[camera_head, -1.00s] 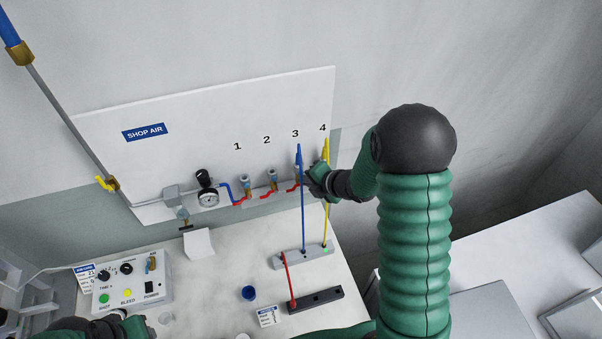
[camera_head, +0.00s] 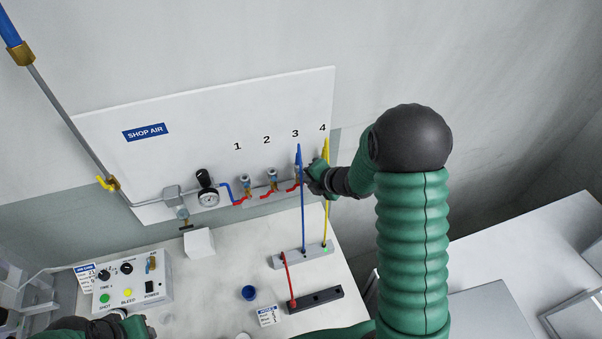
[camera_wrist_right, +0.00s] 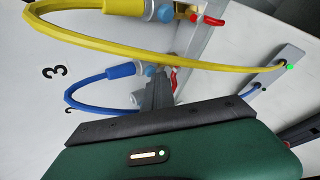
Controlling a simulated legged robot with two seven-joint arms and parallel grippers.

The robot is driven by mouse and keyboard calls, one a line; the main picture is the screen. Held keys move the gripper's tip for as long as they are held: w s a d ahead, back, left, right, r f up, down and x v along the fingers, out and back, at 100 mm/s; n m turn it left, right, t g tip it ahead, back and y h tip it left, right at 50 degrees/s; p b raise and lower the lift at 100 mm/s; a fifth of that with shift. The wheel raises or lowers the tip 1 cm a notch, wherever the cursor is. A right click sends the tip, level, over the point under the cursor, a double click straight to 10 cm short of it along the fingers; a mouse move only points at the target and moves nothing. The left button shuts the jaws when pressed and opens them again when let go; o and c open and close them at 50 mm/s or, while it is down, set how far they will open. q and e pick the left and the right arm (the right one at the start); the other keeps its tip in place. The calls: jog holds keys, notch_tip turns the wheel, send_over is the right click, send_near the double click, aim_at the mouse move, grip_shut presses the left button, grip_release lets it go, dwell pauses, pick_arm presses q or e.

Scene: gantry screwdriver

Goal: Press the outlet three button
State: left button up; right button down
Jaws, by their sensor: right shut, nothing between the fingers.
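Outlet three (camera_head: 297,171) sits on the white panel below the printed 3, with a blue hose (camera_head: 302,215) hanging from it and a red lever (camera_head: 292,188) beside it. My right gripper (camera_head: 309,179) is shut and empty, right beside this outlet; it hides part of the fitting. In the right wrist view its fingertips (camera_wrist_right: 158,88) are close to the light-blue collar (camera_wrist_right: 150,71) at the end of the blue hose (camera_wrist_right: 90,85). I cannot tell whether they touch it. My left gripper (camera_head: 138,326) is at the bottom left edge, its jaws unclear.
A yellow hose (camera_head: 327,200) hangs at outlet four and arcs close over my right gripper in the wrist view (camera_wrist_right: 60,30). Outlets one (camera_head: 246,184) and two (camera_head: 272,178) are to the left. A control box (camera_head: 133,286) and blue cup (camera_head: 249,293) stand on the table.

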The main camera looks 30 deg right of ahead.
jog(key=shift+s+a+b, duration=0.2)
jog(key=shift+s+b, duration=0.15)
jog(key=shift+s, duration=0.5)
jog(key=s, duration=0.2)
jog(key=s+a+b, duration=0.1)
jog(key=s, duration=0.1)
jog(key=shift+s+a, duration=0.1)
jog(key=shift+s, duration=0.3)
dwell(0.4)
